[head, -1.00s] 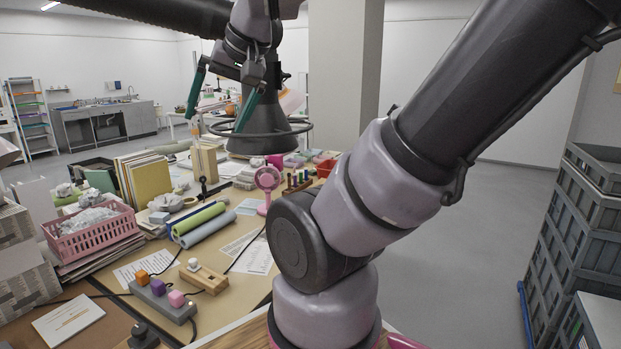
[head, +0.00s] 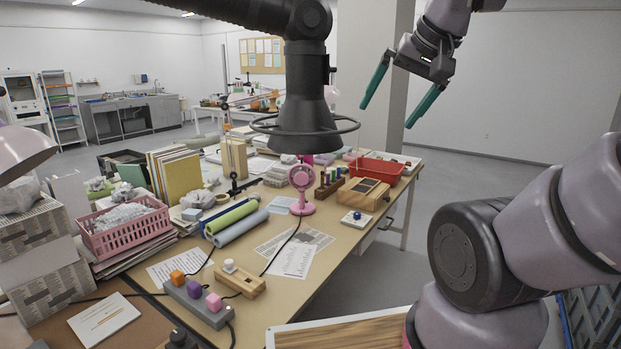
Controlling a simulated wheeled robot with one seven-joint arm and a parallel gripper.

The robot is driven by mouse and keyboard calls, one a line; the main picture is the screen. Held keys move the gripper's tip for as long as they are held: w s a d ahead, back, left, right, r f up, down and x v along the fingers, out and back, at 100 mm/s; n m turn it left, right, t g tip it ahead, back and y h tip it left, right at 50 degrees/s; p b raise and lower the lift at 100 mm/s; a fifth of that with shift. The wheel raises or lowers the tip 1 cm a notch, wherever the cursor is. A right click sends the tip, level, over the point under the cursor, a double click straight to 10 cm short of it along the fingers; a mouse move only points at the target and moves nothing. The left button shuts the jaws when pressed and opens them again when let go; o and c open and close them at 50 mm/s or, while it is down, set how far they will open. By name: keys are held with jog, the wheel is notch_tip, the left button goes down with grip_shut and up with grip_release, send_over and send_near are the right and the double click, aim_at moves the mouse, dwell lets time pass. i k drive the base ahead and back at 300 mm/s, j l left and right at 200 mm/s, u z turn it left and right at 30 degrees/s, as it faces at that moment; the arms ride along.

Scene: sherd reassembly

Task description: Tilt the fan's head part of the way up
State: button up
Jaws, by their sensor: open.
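The small pink fan (head: 301,186) stands upright on the table, right of the rolled sheets and below the dark hood. Its round head sits on a short stem over a round base, and its exact tilt is too small to tell. My gripper (head: 390,105) is high in the air to the upper right of the fan, well apart from it. Its two green fingers are spread wide with nothing between them.
A dark extraction hood (head: 304,115) with a ring hangs close above the fan. A red tray (head: 376,168), a wooden box (head: 363,194) and a rack of coloured pieces (head: 328,184) stand right of it. A pink basket (head: 123,228) is at left. Papers (head: 293,258) lie in front.

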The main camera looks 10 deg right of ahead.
aim_at(300, 181)
jog(key=i+l+z, duration=0.3)
jog(key=i, duration=0.25)
jog(key=i+l, duration=0.6)
jog(key=i+l+u, duration=0.15)
jog(key=l+u, duration=0.25)
jog(key=i+l+u, duration=0.15)
jog(key=u, duration=0.3)
jog(key=l+u, duration=0.4)
